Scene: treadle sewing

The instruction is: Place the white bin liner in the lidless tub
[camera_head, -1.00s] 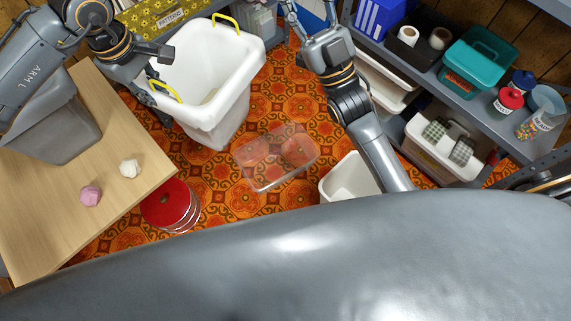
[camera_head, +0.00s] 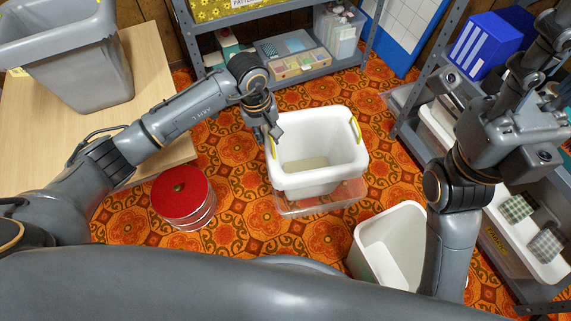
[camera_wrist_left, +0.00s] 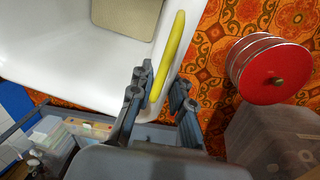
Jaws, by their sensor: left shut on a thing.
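The white bin liner (camera_head: 290,180) is an open white bin with yellow handles. It is roughly upright, over the clear lidless tub (camera_head: 335,200) on the floor and covering most of it. I cannot tell whether the liner touches the tub. My left gripper (camera_head: 272,136) is at the liner's left rim. In the left wrist view its fingers (camera_wrist_left: 158,98) are shut around the yellow handle (camera_wrist_left: 168,60), with the white wall (camera_wrist_left: 85,60) beside them. My right gripper (camera_head: 545,42) is at the upper right, by the shelf, away from the liner; its fingers are unclear.
A red-lidded tin (camera_head: 182,195) and another white bin (camera_head: 392,245) stand on the floor, either side of the liner. A wooden table (camera_head: 50,135) with a grey bin (camera_head: 85,65) is at the left. Shelves (camera_head: 300,75) stand behind and at the right. Patterned floor is clear around the tub.

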